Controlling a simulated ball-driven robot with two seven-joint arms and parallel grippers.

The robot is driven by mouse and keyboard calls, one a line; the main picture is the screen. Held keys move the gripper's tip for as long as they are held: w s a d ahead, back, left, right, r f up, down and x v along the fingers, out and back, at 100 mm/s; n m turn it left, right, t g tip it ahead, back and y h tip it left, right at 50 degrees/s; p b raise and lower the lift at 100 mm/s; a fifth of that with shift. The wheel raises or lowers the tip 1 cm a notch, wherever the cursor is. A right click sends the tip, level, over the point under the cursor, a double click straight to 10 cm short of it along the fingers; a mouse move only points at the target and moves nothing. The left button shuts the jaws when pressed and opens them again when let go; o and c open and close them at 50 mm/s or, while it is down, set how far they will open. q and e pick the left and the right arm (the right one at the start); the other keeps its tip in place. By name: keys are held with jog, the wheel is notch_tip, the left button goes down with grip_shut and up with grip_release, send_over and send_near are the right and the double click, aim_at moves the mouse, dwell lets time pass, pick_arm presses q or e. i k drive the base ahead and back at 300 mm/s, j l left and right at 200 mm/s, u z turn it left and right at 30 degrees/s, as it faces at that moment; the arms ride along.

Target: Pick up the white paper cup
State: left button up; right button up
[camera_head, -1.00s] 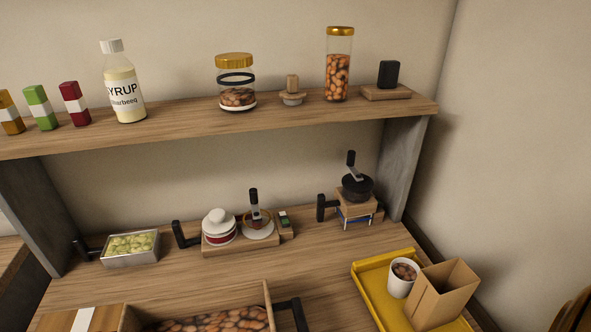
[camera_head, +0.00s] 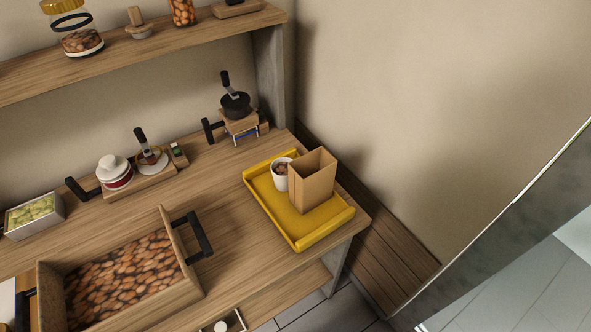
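The white paper cup (camera_head: 281,176) stands upright at the back left of a yellow tray (camera_head: 297,236) on the wooden table. Its top is open and something brown shows inside. A brown paper bag (camera_head: 312,180) stands open right beside it and covers part of the cup's right side. Neither of my grippers is in view.
A wooden crate of brown nuts (camera_head: 190,288) with a black handle stands at the front left. A wooden tray with a white pot (camera_head: 115,172) and a wooden stand with a black pan (camera_head: 236,106) are at the back. The shelf (camera_head: 198,36) is above. Bare tabletop lies left of the yellow tray.

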aim_at(279, 167)
jog(key=k+l, duration=0.15)
jog(key=k, duration=0.35)
jog(key=k+l+z, duration=0.15)
jog(key=k, duration=0.3)
